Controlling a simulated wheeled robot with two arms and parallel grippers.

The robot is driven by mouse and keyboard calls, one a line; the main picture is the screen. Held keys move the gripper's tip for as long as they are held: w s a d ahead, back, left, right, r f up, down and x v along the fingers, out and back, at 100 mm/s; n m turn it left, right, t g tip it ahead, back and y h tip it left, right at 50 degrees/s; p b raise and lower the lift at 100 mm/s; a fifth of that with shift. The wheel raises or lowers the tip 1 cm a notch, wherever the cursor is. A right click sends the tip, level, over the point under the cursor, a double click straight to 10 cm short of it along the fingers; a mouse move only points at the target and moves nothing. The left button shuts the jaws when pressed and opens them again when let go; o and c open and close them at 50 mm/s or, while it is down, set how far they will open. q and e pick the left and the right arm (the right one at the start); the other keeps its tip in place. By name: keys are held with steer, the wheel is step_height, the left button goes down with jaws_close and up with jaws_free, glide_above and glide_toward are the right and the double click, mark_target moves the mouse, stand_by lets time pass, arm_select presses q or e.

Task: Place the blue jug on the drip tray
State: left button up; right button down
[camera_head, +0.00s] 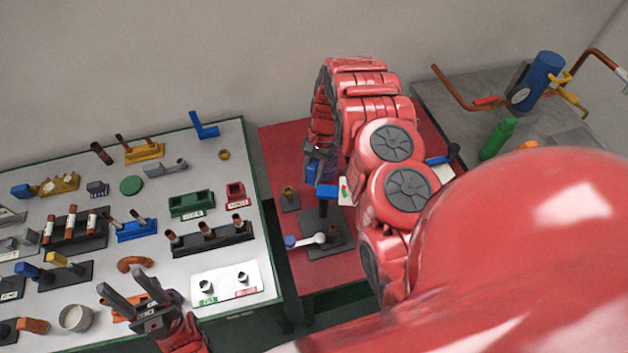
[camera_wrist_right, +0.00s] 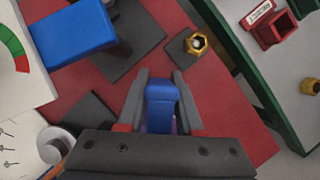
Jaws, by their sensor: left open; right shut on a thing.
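My right gripper (camera_head: 320,153) is shut on a blue part, apparently the blue jug (camera_head: 312,172), above the red table. In the right wrist view the blue jug (camera_wrist_right: 161,98) shows between the fingers of the right gripper (camera_wrist_right: 160,82); most of its body is hidden below the gripper. Two dark flat plates lie on the red surface, one ahead (camera_wrist_right: 146,40) and one beside the gripper (camera_wrist_right: 90,122). I cannot tell which is the drip tray, or whether the jug touches anything. My left gripper (camera_head: 128,283) is open and empty over the front of the left table.
A blue block (camera_wrist_right: 75,32) beside a white gauge (camera_wrist_right: 12,55) stands close to the right gripper. A brass fitting (camera_wrist_right: 196,43) sits nearby. A white table (camera_head: 100,240) full of parts is at left. A grey bench (camera_head: 440,95) with pipes is at right.

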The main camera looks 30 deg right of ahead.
mark_target(312, 185)
step_height(312, 185, down, 4)
steer(key=shift+r+b, duration=0.1)
steer(key=shift+b, duration=0.55)
steer(key=shift+f, duration=0.3)
steer(key=c, duration=0.6)
jaws_free()
steer(key=shift+o, duration=0.2)
